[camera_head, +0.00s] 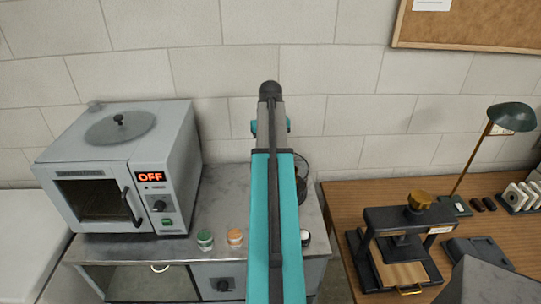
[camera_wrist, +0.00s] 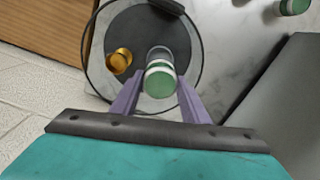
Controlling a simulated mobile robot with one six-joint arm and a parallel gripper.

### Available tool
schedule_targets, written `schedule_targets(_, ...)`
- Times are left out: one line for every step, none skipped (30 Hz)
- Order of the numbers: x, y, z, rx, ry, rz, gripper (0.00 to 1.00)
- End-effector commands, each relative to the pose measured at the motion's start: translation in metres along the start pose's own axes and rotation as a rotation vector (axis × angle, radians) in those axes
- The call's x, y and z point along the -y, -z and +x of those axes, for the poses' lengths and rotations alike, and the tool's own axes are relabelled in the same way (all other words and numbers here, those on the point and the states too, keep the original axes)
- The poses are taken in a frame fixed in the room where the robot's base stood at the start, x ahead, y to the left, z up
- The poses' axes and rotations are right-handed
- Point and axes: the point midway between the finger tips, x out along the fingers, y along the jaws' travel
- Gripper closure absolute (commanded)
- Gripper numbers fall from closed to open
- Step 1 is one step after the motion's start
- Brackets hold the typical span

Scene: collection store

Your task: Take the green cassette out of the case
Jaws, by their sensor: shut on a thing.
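In the wrist view a short cylinder with a green top (camera_wrist: 160,82), apparently the green cassette, sits between the two purple fingers of my gripper (camera_wrist: 157,86), which is shut on it. It is over a dark round plate within a thin circular rim (camera_wrist: 196,82), apparently the case. I cannot tell whether the cylinder touches the plate. A brass knob (camera_wrist: 119,61) is on the plate, left of the cylinder. In the head view my teal arm hides the gripper and the cylinder; only part of a dark ring (camera_head: 303,178) shows beside the arm.
Jars with green (camera_head: 205,240) and orange (camera_head: 235,237) lids stand on the grey worktop (camera_head: 225,190), left of my arm. An oven (camera_head: 125,165) reading OFF is at left. A wooden desk (camera_head: 340,205) at right holds a black press (camera_head: 400,240) and a green lamp (camera_head: 511,117).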

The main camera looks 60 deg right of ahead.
Motion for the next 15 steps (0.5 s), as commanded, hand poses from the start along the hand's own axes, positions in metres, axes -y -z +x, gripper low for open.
schedule_targets(0.000, 0.000, -0.004, 0.000, 0.000, 0.000, 0.82)
schedule_targets(0.000, 0.000, -0.006, 0.000, 0.000, 0.000, 0.82)
schedule_targets(0.000, 0.000, -0.008, 0.000, 0.000, 0.000, 0.82)
schedule_targets(0.000, 0.000, -0.009, 0.000, 0.000, 0.000, 0.82)
schedule_targets(0.000, 0.000, -0.010, 0.000, 0.000, 0.000, 0.82)
schedule_targets(0.000, 0.000, -0.012, 0.000, 0.000, 0.000, 0.82)
schedule_targets(0.000, 0.000, -0.013, 0.000, 0.000, 0.000, 0.82)
schedule_targets(0.000, 0.000, -0.014, 0.000, 0.000, 0.000, 0.82)
schedule_targets(0.000, 0.000, -0.016, 0.000, 0.000, 0.000, 0.82)
schedule_targets(0.000, 0.000, -0.017, 0.000, 0.000, 0.000, 0.82)
schedule_targets(0.000, 0.000, -0.018, 0.000, 0.000, 0.000, 0.82)
schedule_targets(0.000, 0.000, -0.019, 0.000, 0.000, 0.000, 0.82)
schedule_targets(0.000, 0.000, -0.020, 0.000, 0.000, 0.000, 0.82)
schedule_targets(0.000, 0.000, -0.021, 0.000, 0.000, 0.000, 0.82)
schedule_targets(0.000, 0.000, -0.022, 0.000, 0.000, 0.000, 0.82)
